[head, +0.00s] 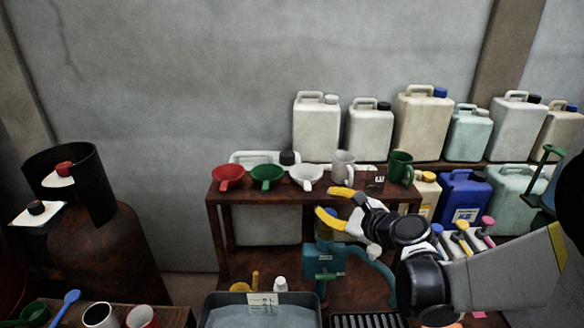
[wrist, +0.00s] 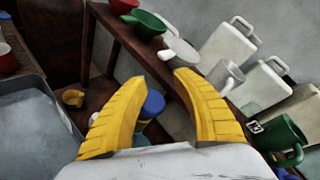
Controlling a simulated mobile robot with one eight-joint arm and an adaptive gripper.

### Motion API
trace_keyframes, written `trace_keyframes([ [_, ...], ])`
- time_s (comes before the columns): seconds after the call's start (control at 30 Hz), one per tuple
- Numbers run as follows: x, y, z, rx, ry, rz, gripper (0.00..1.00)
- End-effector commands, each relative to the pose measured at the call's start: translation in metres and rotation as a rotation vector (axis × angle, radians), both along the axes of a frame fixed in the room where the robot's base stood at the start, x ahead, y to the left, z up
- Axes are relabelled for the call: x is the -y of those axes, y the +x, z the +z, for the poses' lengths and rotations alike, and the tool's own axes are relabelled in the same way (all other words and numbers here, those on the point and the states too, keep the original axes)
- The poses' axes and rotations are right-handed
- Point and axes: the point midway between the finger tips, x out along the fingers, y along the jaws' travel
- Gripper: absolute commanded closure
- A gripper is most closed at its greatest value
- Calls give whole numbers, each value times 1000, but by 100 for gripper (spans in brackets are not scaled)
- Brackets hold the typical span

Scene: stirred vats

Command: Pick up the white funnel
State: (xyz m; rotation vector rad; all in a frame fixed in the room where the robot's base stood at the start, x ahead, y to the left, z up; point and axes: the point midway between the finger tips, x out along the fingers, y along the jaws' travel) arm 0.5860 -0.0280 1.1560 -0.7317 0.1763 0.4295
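The white funnel (head: 306,176) lies on the top of a brown wooden shelf stand (head: 290,196), between a green funnel (head: 267,176) and a white-grey mug (head: 343,166). In the wrist view the white funnel (wrist: 182,51) shows beyond my right-hand finger, its stem pointing left over the shelf edge. My gripper (head: 324,201) is open, with its yellow fingers in front of the shelf edge, to the right of and below the funnel in the head view. Nothing is between the fingers (wrist: 158,77), and they appear apart from the funnel.
A red funnel (head: 227,176) lies at the shelf's left end; a green mug (head: 401,168) stands at its right. Large canisters (head: 318,127) stand behind. A grey basin (head: 225,312) and a teal device (head: 325,264) sit lower in front.

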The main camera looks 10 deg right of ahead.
Motion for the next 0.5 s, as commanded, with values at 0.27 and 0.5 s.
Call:
trace_keyframes([
  [0.27,-23,59,-3,0,-4,6,67],
  [0.5,-32,87,-1,0,-4,4,67],
])
